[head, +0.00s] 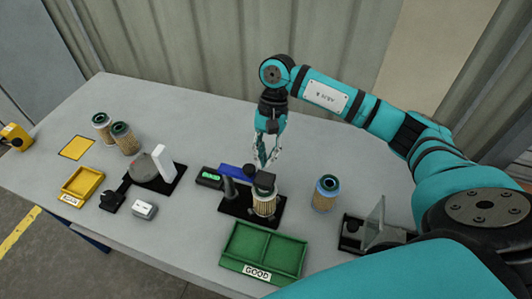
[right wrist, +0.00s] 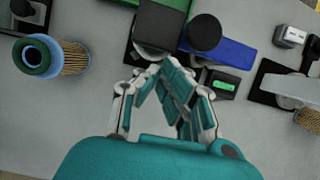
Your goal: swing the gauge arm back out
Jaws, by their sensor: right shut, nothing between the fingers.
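The gauge stands on a black base plate (head: 232,207) mid-table, with a dark upright post (head: 229,188). Its arm ends in a black block (head: 265,181) over a pleated filter cartridge (head: 264,205) on the plate. In the right wrist view the black block (right wrist: 160,25) and round post top (right wrist: 204,33) sit just beyond my fingers. My right gripper (head: 263,162) is shut and empty, pointing down just behind and above the block; I cannot tell if it touches. It also shows in the right wrist view (right wrist: 170,68). My left gripper is not in view.
A green tray (head: 262,274) is in front. A blue-ringed cartridge (head: 326,193) stands right. A scale-like device (head: 146,167), yellow tray (head: 83,187) and two cartridges (head: 124,138) are left.

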